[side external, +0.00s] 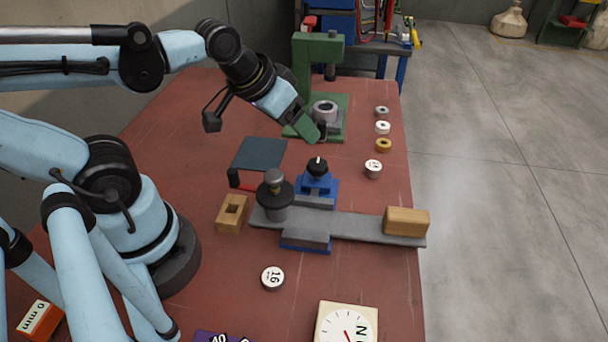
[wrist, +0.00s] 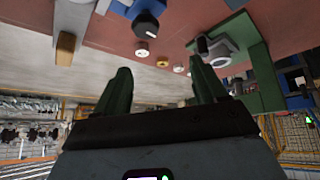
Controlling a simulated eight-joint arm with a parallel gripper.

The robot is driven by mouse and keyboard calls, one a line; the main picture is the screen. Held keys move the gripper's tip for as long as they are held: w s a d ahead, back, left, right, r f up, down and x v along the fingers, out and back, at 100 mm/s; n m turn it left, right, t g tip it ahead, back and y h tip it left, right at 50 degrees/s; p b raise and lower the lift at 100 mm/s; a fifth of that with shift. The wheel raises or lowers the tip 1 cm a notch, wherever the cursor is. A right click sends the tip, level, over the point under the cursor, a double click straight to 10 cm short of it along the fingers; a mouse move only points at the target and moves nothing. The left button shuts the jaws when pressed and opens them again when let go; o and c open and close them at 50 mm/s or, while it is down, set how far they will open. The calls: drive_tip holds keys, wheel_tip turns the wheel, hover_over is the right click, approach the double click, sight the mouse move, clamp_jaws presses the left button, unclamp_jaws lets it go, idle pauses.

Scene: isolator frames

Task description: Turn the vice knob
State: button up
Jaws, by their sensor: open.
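The vice is blue (side external: 319,188) and sits mid-table, with a black knob (side external: 317,169) on top that carries a pale mark. A grey bar (side external: 350,226) lies across the blue base. In the wrist view the black knob (wrist: 147,25) shows near the top, with blue vice parts (wrist: 137,9) around it. My gripper (side external: 317,134) is above and behind the knob in the side view, close to the green press, and clear of the knob. Its green fingers are spread and empty in the wrist view (wrist: 163,70).
A green press (side external: 318,50) with a grey ring (side external: 325,108) stands behind. Several small round pieces line the right, including a brass one (side external: 384,146). A wooden block (side external: 406,221) sits on the bar's right end. A dark post (side external: 275,195) stands left of the knob.

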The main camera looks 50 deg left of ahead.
sight(315, 164)
drive_tip(key=w+d+r+n+g, duration=0.2)
drive_tip(key=w+r+n+g, duration=0.15)
drive_tip(key=n+g, duration=0.55)
drive_tip(key=shift+w+d+f+n+t, duration=0.1)
drive_tip(key=shift+f+n+t, duration=0.25)
drive_tip(key=shift+f, duration=1.7)
drive_tip(key=shift+w+d+f+n+t, duration=0.1)
drive_tip(key=shift+f+n+t, duration=0.25)
drive_tip(key=shift+f, duration=1.65)
drive_tip(key=shift+f+n+t, duration=0.2)
drive_tip(key=shift+f+t, duration=0.3)
drive_tip(key=shift+f, duration=1.55)
drive_tip(key=c, duration=1.1)
drive_tip(key=shift+o, duration=0.2)
drive_tip(key=shift+m, duration=0.3)
drive_tip(key=m, duration=0.6)
drive_tip(key=shift+s+a, duration=0.1)
drive_tip(key=m, duration=0.7)
drive_tip(key=shift+a, duration=0.15)
